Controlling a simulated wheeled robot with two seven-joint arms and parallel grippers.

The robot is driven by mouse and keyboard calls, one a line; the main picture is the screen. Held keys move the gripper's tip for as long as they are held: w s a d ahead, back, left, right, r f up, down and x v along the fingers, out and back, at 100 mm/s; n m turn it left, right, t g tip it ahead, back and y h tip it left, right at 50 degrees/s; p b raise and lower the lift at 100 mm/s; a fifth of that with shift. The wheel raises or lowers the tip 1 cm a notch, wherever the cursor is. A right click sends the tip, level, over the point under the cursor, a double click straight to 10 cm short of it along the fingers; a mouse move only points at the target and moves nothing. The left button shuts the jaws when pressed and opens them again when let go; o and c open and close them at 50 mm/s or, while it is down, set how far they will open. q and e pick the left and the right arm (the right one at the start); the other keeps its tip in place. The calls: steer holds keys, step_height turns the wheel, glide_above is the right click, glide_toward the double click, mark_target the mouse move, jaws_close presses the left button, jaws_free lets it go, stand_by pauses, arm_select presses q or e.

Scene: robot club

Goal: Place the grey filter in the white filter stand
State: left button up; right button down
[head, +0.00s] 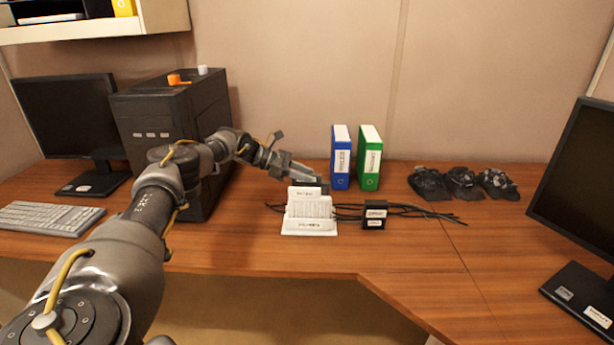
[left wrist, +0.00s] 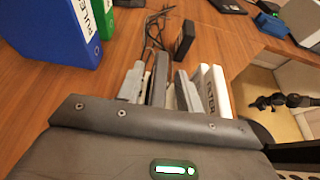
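The white filter stand (head: 310,227) stands on the desk, with labels on its front. It also shows in the left wrist view (left wrist: 217,92), side-on with lettering. My left gripper (head: 313,178) is just above and behind the stand. In the left wrist view its two light grey fingers (left wrist: 158,88) are apart. A dark grey plate, apparently the grey filter (left wrist: 158,78), stands between them, with small gaps showing on both sides. In the head view the filter's dark upper edge (head: 311,188) shows at the stand's top. Its lower part is hidden, so I cannot tell how deep it sits.
A small black box (head: 375,214) and black cables (head: 420,211) lie right of the stand. Blue (head: 340,160) and green (head: 369,160) binders stand behind. A computer tower (head: 175,125) is left. In the left wrist view, a dark shape beyond the desk edge may be my right arm (left wrist: 288,101).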

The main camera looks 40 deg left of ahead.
arm_select(q)
steer(key=v, duration=0.6)
arm_select(e)
steer(key=shift+w+a+r, duration=0.1)
steer(key=shift+w+r, duration=0.1)
arm_select(q)
steer(key=shift+s+a, duration=0.1)
steer(key=shift+a, duration=0.05)
arm_select(e)
steer(key=shift+s+f, duration=0.1)
steer(key=shift+s, duration=0.05)
